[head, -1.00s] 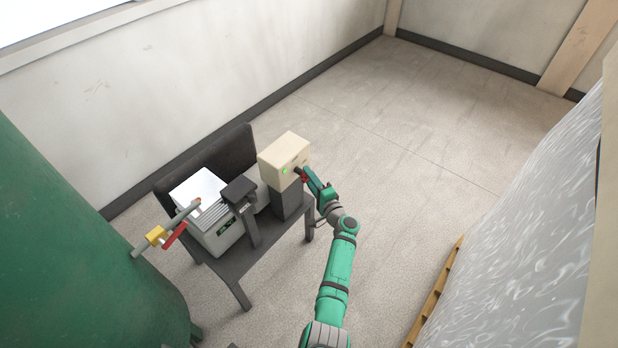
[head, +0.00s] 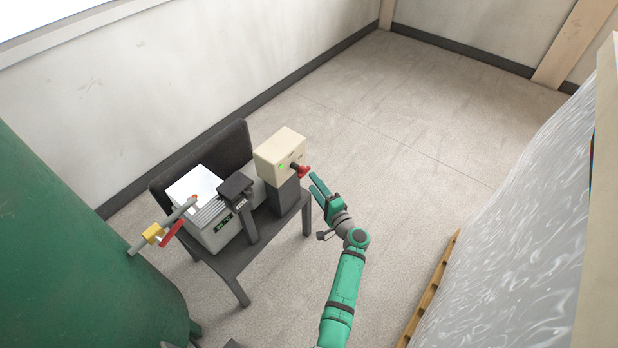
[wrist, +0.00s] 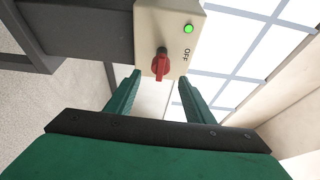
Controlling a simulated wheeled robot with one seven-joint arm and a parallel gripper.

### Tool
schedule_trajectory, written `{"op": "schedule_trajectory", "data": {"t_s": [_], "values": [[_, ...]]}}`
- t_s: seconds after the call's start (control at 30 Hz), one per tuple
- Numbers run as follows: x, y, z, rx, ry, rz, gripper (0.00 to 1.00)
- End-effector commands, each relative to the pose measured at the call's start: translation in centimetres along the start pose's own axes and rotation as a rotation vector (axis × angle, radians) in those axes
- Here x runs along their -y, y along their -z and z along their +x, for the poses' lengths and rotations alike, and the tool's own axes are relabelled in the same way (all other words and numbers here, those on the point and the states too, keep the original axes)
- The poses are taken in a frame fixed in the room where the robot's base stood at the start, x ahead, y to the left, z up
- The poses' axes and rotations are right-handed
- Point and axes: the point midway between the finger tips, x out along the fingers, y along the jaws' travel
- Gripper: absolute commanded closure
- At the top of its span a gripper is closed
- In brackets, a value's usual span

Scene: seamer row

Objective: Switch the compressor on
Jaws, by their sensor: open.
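The cream switch box (head: 279,152) stands on a dark post on the dark table, with a red rotary handle (head: 301,170) on its front. A green lamp (head: 282,166) glows on the box. In the wrist view the red handle (wrist: 160,66) points away from the OFF mark (wrist: 186,55), and the green lamp (wrist: 188,29) is lit. My gripper (head: 316,184) is open and empty, a little in front of the handle and apart from it. In the wrist view its two fingers (wrist: 158,90) stand either side of the handle's line.
A grey-white machine (head: 213,205) with a small lit display sits on the dark table (head: 247,262). A green tank (head: 70,230) with a yellow and red valve stands at left. A wrapped pallet load (head: 510,230) stands at right. Floor beyond the table is clear.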

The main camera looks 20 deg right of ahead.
Motion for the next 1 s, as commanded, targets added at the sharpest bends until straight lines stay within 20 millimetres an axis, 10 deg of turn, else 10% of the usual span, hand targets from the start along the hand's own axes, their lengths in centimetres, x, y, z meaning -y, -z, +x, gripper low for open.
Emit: {"op": "schedule_trajectory", "data": {"t_s": [0.3, 1.0], "values": [[0.0, 0.0, -3.5, -0.001, -0.001, 0.000, 0.52], [0.0, 0.1, -3.7, -0.001, 0.000, 0.001, 0.52]]}}
